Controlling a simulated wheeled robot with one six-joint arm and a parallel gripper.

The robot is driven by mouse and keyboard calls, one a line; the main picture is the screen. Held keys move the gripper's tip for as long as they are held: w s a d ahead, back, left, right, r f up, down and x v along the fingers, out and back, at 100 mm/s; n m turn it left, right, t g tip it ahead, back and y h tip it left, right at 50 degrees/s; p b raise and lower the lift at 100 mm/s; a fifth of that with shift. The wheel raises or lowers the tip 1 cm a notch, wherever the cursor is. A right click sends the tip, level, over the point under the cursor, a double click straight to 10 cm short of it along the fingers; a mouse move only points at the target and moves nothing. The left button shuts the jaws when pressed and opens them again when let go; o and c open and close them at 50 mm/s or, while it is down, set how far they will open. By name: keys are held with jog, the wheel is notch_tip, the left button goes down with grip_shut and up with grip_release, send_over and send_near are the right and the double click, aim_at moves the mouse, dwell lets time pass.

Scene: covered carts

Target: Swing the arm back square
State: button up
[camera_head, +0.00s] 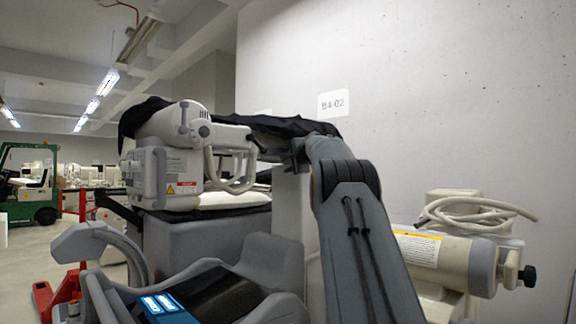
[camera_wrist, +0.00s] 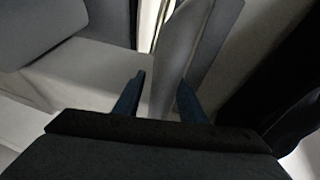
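A pale machine (camera_head: 172,168) with a rounded head stands left of centre in the head view, on a grey cart (camera_head: 185,245). A pale jointed arm (camera_head: 228,134) reaches right from its head, with looped hoses below. It slants slightly, and I cannot tell whether it is square. My own dark grey arm rises at right of centre and bends left near the pale arm's right end. My gripper (camera_wrist: 158,92) shows in the wrist view with two dark blue fingers apart. A grey edge (camera_wrist: 178,55) lies between or just beyond them; contact is unclear.
Black cloth (camera_head: 275,124) drapes behind the machine. A concrete wall with a sign (camera_head: 333,103) stands close behind. A pale cylinder (camera_head: 440,255) with coiled hose (camera_head: 475,213) is at right. Open floor, a green forklift (camera_head: 38,185) and red pallet jack (camera_head: 58,292) are left.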

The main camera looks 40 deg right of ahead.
jog(key=b+v, duration=0.4)
jog(key=v, duration=0.3)
jog(key=shift+s, duration=0.4)
jog(key=shift+a+r, duration=0.1)
